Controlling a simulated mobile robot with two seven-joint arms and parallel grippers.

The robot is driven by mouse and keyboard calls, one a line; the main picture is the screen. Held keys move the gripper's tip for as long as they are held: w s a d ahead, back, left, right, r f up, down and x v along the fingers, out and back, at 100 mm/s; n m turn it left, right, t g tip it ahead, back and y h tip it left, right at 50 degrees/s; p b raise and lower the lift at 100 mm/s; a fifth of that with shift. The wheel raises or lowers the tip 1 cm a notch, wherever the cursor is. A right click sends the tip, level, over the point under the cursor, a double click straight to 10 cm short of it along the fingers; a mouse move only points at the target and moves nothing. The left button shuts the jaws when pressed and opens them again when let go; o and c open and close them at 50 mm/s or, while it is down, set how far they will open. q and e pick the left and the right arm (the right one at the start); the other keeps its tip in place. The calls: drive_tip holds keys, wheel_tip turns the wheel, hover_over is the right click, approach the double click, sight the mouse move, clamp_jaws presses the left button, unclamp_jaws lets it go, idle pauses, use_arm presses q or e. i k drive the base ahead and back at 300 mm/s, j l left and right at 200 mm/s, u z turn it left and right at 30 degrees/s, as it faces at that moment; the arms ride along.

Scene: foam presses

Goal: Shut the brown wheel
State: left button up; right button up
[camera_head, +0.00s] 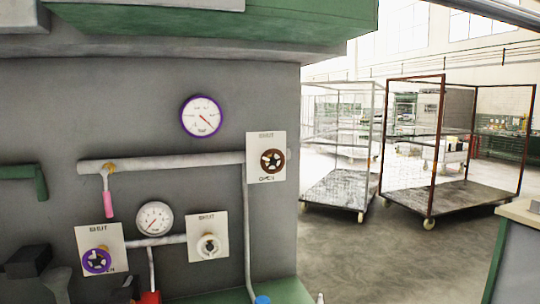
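The brown wheel (272,161) is a small spoked handwheel on a white plate (279,139) at the right end of the upper pipe. The plate reads SHUT above the wheel and OPEN below it. How far the wheel is turned is too small to tell. Nothing covers or touches the wheel.
A purple wheel (97,261) and a whitish wheel (208,246) sit on lower plates. A pink-handled lever (108,204) hangs from the upper pipe (200,160). Two gauges are on the wall. Dark shapes (30,270) at lower left are unclear. Wheeled cages stand at right.

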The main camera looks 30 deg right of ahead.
sight(272, 161)
drive_tip(key=l+u, duration=0.15)
drive_tip(key=l, duration=0.45)
drive_tip(key=l+u, duration=0.2)
drive_tip(key=l, duration=0.45)
drive_tip(key=k+l+u, duration=0.15)
drive_tip(key=l, duration=0.45)
drive_tip(key=l+u, duration=0.25)
drive_tip(key=l, duration=0.7)
